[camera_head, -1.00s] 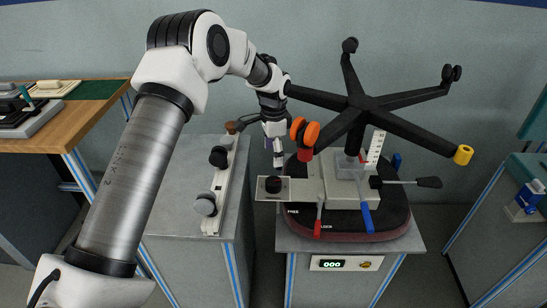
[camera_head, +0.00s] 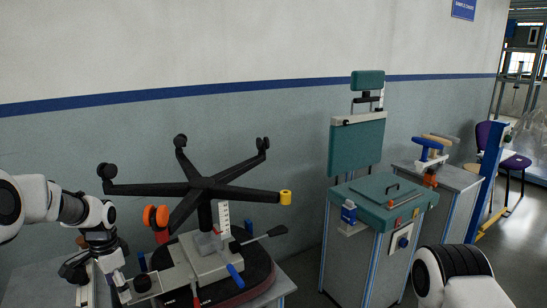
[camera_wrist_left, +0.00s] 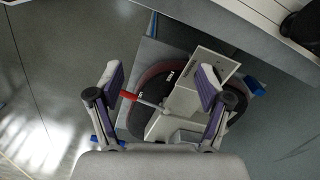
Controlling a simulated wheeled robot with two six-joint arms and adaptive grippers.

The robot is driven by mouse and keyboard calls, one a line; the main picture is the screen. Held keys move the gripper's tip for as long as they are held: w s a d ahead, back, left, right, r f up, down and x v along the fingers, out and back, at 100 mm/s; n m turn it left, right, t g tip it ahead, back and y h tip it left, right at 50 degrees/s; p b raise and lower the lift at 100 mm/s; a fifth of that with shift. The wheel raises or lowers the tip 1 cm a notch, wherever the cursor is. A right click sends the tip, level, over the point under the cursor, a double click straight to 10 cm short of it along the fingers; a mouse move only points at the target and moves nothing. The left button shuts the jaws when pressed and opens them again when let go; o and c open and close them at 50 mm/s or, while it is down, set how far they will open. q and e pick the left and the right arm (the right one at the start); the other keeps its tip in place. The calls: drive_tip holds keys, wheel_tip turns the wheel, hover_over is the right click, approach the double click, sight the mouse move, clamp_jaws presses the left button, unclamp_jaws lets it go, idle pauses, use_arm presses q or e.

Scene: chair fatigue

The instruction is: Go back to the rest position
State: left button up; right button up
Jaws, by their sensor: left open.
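The black five-legged chair base (camera_head: 205,188) stands upside down on the test stand (camera_head: 262,300), over a dark red-edged seat pad (camera_head: 250,285) and a light grey mechanism (camera_head: 205,258). My left arm comes in from the left edge, and my left gripper (camera_head: 118,285) points down at the left of the mechanism. In the left wrist view the gripper (camera_wrist_left: 161,78) has its purple-padded fingers spread wide, with nothing between them in grip. The mechanism (camera_wrist_left: 190,100) and a red lever (camera_wrist_left: 128,95) show beyond the fingers. My right gripper is out of view; only part of my right arm shows at bottom right.
A teal-topped cabinet (camera_head: 385,205) with an upright teal panel (camera_head: 356,146) stands right of the chair. A grey bench (camera_head: 447,180) with a blue-handled device (camera_head: 430,148) is farther right. A purple chair (camera_head: 490,137) stands at far right. Open floor (camera_head: 510,225) lies in front.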

use_arm(q)
drive_tip(key=s+d+f+n+p, duration=0.1)
drive_tip(key=s+d+f+n, duration=0.1)
drive_tip(key=s+d+f, duration=0.5)
drive_tip(key=s+d+f+n+p, duration=0.1)
drive_tip(key=s+d+f, duration=0.2)
drive_tip(key=s+f, duration=0.65)
drive_tip(key=s+d+f+n, duration=0.2)
drive_tip(key=s, duration=0.8)
drive_tip(key=s+d+f+n, duration=0.2)
drive_tip(key=s+n, duration=0.1)
drive_tip(key=s, duration=0.8)
drive_tip(key=shift+s+f+p, duration=0.2)
drive_tip(key=shift+p, duration=0.25)
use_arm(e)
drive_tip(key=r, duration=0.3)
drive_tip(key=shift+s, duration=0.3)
